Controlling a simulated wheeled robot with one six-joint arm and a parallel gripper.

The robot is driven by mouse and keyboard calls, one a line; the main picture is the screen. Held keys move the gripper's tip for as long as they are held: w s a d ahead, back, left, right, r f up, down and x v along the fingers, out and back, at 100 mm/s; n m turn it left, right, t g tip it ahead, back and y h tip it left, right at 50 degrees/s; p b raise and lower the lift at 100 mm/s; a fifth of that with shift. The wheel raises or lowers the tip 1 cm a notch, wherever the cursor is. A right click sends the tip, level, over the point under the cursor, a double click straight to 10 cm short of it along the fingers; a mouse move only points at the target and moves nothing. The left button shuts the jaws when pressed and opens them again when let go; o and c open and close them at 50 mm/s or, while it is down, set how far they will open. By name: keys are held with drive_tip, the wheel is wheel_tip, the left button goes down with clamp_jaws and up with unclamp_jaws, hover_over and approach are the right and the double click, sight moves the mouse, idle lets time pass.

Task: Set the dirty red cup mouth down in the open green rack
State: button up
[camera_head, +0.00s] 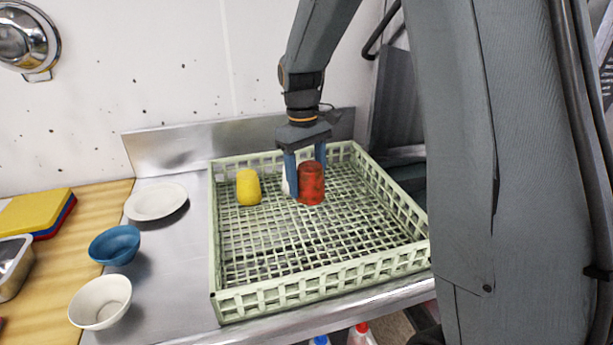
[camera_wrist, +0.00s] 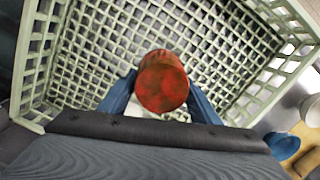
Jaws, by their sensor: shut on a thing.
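The red cup (camera_head: 311,186) has dark blotches on its side and is inside the green rack (camera_head: 325,278), toward the back. My gripper (camera_head: 305,178) points down with its blue fingers on either side of the cup and is shut on it. The wrist view shows the cup (camera_wrist: 162,82) between the fingers, with its blotched closed base facing the camera, so it is mouth down. I cannot tell whether its rim touches the rack floor. The rack's grid also shows in the wrist view (camera_wrist: 215,45).
A yellow cup (camera_head: 248,187) stands in the rack to the left, and a white item (camera_head: 286,181) is partly hidden behind my gripper. A white plate (camera_head: 156,201), a blue bowl (camera_head: 115,245) and a white bowl (camera_head: 101,302) lie left of the rack. The rack's front is clear.

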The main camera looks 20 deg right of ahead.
drive_tip(key=shift+f+b, duration=2.1)
drive_tip(key=shift+f, duration=0.85)
drive_tip(key=o, duration=1.1)
drive_tip(key=shift+r, duration=0.1)
drive_tip(key=r, duration=0.2)
drive_tip(key=r+b, duration=0.1)
drive_tip(key=r, duration=0.4)
drive_tip(key=shift+w+a+r, duration=0.15)
drive_tip(key=shift+w+r, duration=0.15)
